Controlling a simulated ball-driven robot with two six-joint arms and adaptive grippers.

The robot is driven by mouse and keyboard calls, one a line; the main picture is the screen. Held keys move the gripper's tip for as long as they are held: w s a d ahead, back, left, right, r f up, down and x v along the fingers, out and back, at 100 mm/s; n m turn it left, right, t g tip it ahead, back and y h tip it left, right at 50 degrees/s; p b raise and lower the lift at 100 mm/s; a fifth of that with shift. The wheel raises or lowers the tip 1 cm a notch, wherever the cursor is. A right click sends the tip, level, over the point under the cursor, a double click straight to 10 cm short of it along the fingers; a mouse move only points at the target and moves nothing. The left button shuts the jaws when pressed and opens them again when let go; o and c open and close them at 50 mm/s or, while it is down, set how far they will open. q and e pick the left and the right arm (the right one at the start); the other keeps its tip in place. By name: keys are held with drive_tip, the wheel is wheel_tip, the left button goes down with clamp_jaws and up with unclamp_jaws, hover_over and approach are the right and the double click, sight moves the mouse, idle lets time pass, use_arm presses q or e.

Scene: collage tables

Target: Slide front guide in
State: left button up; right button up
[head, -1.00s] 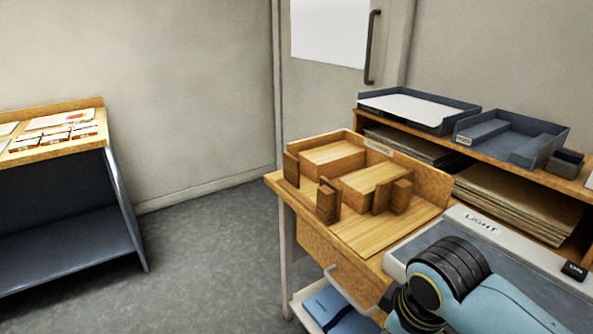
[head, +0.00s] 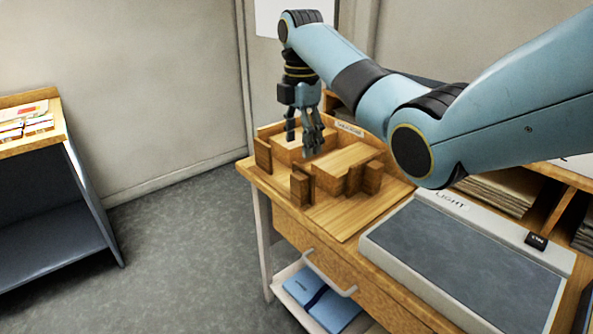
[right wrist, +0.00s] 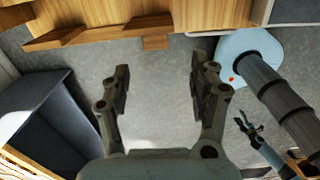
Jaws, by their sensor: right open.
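The wooden jig stands on the table in the head view, with a back wall (head: 349,129) and raised blocks. A small upright wooden guide (head: 302,186) stands at its front edge. Another guide (head: 262,154) is at its left, and stepped guides (head: 373,177) are at its right. My right gripper (head: 302,140) points down over the jig's back left part, open and empty. In the right wrist view its fingers (right wrist: 161,88) are spread over floor, with a wooden guide (right wrist: 155,43) beyond them. A dark claw, likely my left gripper (right wrist: 246,123), shows small there; its jaw state is unclear.
A light pad (head: 465,255) lies right of the jig on the table. A drawer handle (head: 328,276) juts out below the front edge, above a shelf with a blue folder (head: 322,303). Another table (head: 30,150) stands at left, with open floor between.

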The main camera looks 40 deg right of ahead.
sight(300, 175)
drive_tip(key=shift+n, duration=0.4)
drive_tip(key=f, duration=0.3)
drive_tip(key=f+b, duration=0.1)
drive_tip(key=f, duration=0.5)
drive_tip(key=shift+w+d+f, duration=0.1)
drive_tip(key=shift+w+f, duration=0.15)
drive_tip(key=shift+w, duration=0.15)
drive_tip(key=shift+s+r, duration=0.1)
drive_tip(key=shift+r, duration=0.05)
drive_tip(key=c, duration=0.8)
clamp_jaws()
